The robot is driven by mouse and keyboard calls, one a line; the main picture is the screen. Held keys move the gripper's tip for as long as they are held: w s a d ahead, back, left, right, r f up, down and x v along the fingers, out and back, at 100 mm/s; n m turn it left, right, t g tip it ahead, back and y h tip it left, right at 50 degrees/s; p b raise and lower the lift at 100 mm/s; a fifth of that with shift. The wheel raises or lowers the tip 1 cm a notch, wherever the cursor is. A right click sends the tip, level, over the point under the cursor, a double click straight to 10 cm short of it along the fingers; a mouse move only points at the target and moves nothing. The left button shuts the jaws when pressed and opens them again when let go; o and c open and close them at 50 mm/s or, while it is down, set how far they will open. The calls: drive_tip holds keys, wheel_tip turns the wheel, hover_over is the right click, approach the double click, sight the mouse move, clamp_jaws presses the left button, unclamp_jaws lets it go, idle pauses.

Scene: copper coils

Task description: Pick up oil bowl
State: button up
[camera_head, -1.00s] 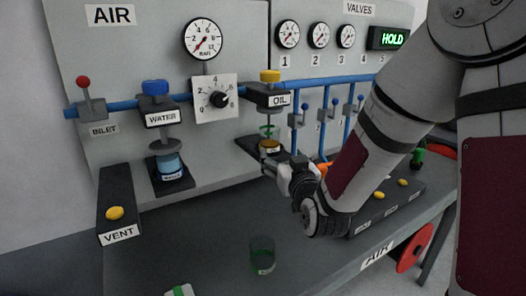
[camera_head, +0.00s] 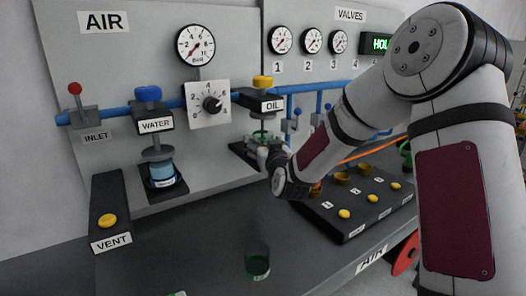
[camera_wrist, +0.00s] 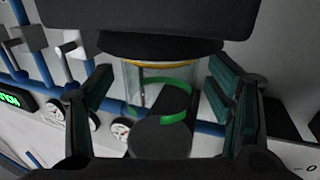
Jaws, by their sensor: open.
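A clear bowl with a green ring (camera_wrist: 180,88) and a yellow rim lies between my gripper's fingers in the wrist view. My gripper (camera_wrist: 165,105) is open, with a dark finger on each side of it; I cannot tell whether either touches. In the head view my gripper (camera_head: 262,152) is at the OIL unit (camera_head: 264,104), below its yellow knob, and hides part of the bowl there. A separate green-tinted glass cup (camera_head: 257,262) with a label stands upright on the table front, away from my gripper.
The WATER unit (camera_head: 155,125) with its blue bowl (camera_head: 160,173) stands to the left. The VENT block (camera_head: 108,215) is at far left. A dark block with yellow buttons (camera_head: 350,210) lies right, below my arm. Blue pipes (camera_head: 320,85) run behind.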

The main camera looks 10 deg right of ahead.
drive_tip(key=shift+w, duration=0.65)
drive_tip(key=c, duration=1.3)
drive_tip(key=shift+c, duration=0.2)
